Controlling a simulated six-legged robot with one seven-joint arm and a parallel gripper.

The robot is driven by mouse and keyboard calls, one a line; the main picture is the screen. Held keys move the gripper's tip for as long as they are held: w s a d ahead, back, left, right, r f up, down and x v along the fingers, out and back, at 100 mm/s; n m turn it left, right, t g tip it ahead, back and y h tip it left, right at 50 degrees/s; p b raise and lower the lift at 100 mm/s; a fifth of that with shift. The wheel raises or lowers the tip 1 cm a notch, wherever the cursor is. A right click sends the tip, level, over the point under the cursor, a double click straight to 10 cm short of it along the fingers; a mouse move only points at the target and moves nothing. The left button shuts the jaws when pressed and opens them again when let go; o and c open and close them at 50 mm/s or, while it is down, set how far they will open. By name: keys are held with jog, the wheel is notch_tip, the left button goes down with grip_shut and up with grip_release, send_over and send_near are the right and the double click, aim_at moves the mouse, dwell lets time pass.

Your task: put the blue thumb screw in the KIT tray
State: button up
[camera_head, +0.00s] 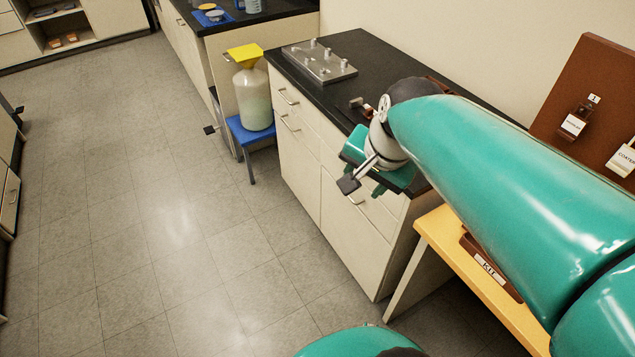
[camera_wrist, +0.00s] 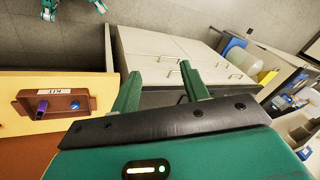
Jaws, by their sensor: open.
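The KIT tray (camera_wrist: 57,92) is a shallow brown tray with a white label on a yellow bench at the left of the wrist view. In the head view the KIT tray (camera_head: 490,268) is partly hidden behind my arm. A small blue round piece (camera_wrist: 75,104), which looks like the blue thumb screw, lies inside the tray at its right side. A purple piece (camera_wrist: 42,106) lies in the tray's left part. My gripper (camera_wrist: 161,84) is open, with nothing visible between its fingers, off to the right of the tray. It also shows in the head view (camera_head: 379,188), beside the black counter.
A black counter (camera_head: 345,50) bears a metal plate with knobs (camera_head: 320,62). Beyond it a bottle with a yellow funnel (camera_head: 252,92) stands on a blue stool (camera_head: 246,135). A brown board (camera_head: 590,95) stands at the right. The floor at the left is clear.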

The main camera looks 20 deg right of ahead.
jog(key=s+a+r+n+t, duration=0.1)
jog(key=s+a+n, duration=0.2)
jog(key=a+n, duration=0.5)
jog(key=shift+s+a+n, duration=0.35)
jog(key=shift+s+n, duration=0.05)
jog(key=shift+n, duration=0.8)
